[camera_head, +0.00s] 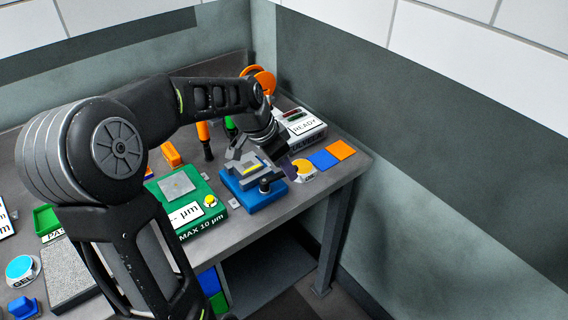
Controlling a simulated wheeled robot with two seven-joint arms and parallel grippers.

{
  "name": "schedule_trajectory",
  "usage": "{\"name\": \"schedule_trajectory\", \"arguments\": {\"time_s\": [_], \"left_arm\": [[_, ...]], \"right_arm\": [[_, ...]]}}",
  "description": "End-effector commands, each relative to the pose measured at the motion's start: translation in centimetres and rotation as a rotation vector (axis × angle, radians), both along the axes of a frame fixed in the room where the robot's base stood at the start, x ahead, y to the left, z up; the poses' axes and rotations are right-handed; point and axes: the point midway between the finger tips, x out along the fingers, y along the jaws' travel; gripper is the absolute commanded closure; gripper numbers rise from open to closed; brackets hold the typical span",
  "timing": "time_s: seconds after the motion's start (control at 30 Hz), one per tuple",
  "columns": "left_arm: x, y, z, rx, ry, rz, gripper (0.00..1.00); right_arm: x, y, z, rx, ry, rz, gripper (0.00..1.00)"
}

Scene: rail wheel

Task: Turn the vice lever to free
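The vice (252,197) has a blue base and grey jaws and stands near the front right edge of the bench. A small yellowish piece (251,168) shows between its jaws. A short lever with a dark knob (265,187) shows at its front. My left gripper (263,161) is just above and behind the vice, pointing down, and covers part of it. Its fingers blend with the grey jaws, so I cannot tell whether they are open or touching the vice. My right gripper is not in view.
A green gauge box (187,204) stands left of the vice. A white box marked READY (302,127) is behind it. Orange and green tools stand behind. My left arm hides much of the bench.

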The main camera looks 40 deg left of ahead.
Motion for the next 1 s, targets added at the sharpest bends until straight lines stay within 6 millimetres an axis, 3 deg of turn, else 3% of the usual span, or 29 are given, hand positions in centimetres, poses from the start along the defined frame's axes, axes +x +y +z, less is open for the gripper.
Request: {"name": "schedule_trajectory", "arguments": {"time_s": [0.13, 0.6, 1.0], "left_arm": [[0.0, 0.01, 0.01, 0.0, 0.0, 0.0, 0.6], [-0.01, 0.02, 0.06, 0.001, 0.0, 0.0, 0.99], [0.0, 0.03, 0.07, 0.001, 0.0, 0.0, 1.0]], "right_arm": [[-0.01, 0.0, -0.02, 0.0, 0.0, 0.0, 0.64], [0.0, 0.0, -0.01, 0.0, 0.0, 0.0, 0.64], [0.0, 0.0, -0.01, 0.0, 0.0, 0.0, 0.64]]}}
